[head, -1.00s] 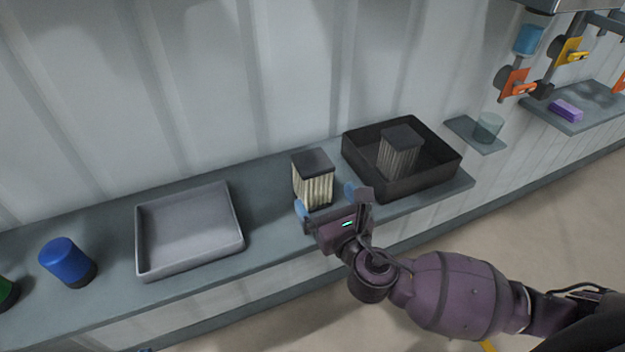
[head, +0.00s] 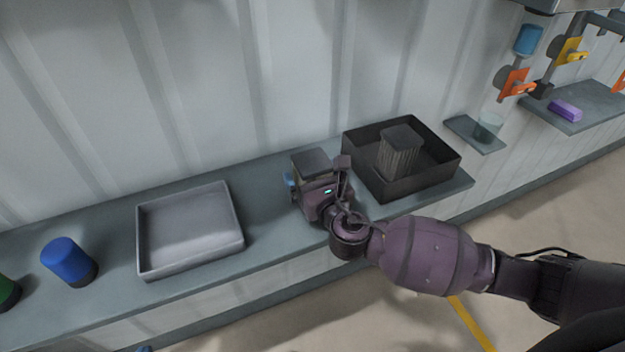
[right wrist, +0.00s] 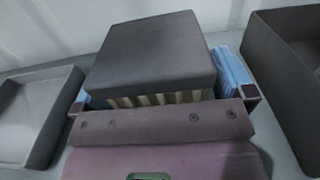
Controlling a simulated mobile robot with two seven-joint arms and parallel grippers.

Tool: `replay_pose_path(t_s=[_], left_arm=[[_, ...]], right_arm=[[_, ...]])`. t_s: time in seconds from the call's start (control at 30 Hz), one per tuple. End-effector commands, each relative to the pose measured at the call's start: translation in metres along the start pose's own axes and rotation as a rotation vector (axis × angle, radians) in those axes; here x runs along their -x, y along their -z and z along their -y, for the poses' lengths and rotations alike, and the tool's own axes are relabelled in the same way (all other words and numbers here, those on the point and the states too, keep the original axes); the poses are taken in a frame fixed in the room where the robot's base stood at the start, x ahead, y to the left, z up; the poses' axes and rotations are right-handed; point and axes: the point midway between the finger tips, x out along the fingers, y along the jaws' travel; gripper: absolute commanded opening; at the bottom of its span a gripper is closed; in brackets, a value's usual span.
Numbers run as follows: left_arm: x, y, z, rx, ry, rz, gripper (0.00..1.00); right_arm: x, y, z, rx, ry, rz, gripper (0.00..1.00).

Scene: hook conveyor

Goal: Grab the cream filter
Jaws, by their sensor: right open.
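The cream filter (head: 312,163) has a dark square cap and pleated cream sides. It stands upright on the shelf between the grey tray and the black bin, mostly hidden behind my right gripper in the head view. In the right wrist view its cap (right wrist: 155,55) fills the middle, with a strip of cream pleats below. My right gripper (head: 318,178) is open, with one blue-padded finger on each side of the filter. In the right wrist view the pads (right wrist: 160,82) show left and right of it; I cannot tell whether they touch it. My left gripper is not in view.
A shallow grey tray (head: 190,262) lies to the left and a black bin (head: 412,187) holding a darker grey filter (head: 400,150) stands close on the right. A blue cylinder (head: 68,262) stands further left. A ribbed wall rises behind the shelf.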

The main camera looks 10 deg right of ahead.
Motion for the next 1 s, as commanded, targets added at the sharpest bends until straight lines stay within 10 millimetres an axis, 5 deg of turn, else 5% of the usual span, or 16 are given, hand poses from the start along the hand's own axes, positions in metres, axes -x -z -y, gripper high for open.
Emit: replay_pose_path(t_s=[0.4, 0.73, 1.0], left_arm=[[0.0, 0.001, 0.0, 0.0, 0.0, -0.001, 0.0], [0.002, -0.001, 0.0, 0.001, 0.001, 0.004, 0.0], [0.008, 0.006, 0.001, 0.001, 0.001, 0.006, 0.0]], right_arm=[[0.0, -0.001, 0.0, -0.001, 0.0, 0.001, 0.47], [0.0, -0.008, 0.0, -0.002, -0.001, 0.003, 0.47], [0.0, -0.06, 0.0, -0.002, -0.002, 0.006, 0.47]])
